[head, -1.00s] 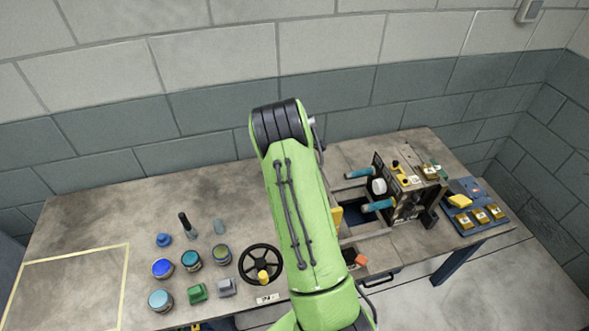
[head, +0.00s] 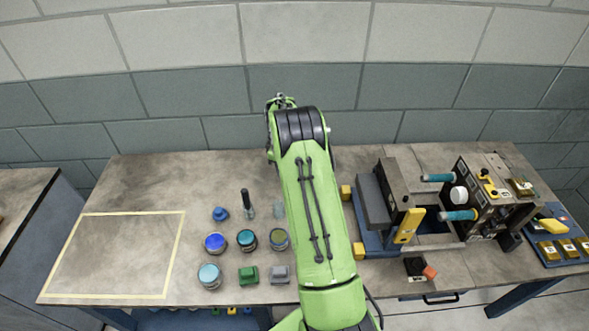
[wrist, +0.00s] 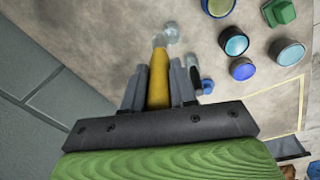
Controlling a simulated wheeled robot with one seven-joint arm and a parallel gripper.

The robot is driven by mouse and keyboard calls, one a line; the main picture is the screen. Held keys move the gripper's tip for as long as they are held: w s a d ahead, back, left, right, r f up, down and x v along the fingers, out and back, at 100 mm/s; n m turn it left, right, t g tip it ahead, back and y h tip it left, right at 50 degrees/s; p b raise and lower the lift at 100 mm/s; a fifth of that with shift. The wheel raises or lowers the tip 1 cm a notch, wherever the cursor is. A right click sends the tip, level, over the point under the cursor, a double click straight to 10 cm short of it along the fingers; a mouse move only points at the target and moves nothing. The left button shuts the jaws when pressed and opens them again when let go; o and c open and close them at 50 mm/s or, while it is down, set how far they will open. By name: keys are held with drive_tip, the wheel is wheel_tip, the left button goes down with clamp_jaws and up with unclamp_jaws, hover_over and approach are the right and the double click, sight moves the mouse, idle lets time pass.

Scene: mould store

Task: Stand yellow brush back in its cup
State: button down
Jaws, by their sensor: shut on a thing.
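My gripper (wrist: 157,85) is shut on the yellow brush (wrist: 158,80) in the wrist view. The brush points away from the camera, and its far end is hard to make out. A small clear cup (wrist: 172,32) stands on the table just beyond the brush in that view; the gap in height cannot be told. The clear cup shows in the head view (head: 279,208), beside my arm, with nothing visible in it. A dark upright brush-like thing (head: 247,203) stands left of the cup, also in the wrist view (wrist: 191,68).
Several pots, such as a blue one (head: 215,243) and a teal one (head: 246,240), stand near the cup with a green block (head: 248,275). A taped empty area (head: 115,255) lies left. A machine with blue handles (head: 480,195) stands right. The wall is behind.

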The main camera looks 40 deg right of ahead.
wheel_tip(320, 180, down, 12)
drive_tip(key=w+a+m+b, duration=0.1)
drive_tip(key=m+b, duration=0.1)
drive_tip(key=b, duration=0.6)
drive_tip(key=shift+w+a+m+y, duration=0.3)
drive_tip(key=shift+w+a+y, duration=0.05)
drive_tip(key=shift+a+y, duration=0.05)
drive_tip(key=shift+r, duration=0.1)
drive_tip(key=c, duration=0.8)
unclamp_jaws()
drive_tip(key=r, duration=0.5)
drive_tip(key=r+p, duration=0.1)
drive_tip(key=r, duration=0.4)
drive_tip(key=r+p, duration=0.1)
drive_tip(key=r, duration=0.4)
drive_tip(key=shift+s+d+r, duration=0.1)
drive_tip(key=shift+s+r, duration=0.25)
drive_tip(key=shift+r, duration=0.05)
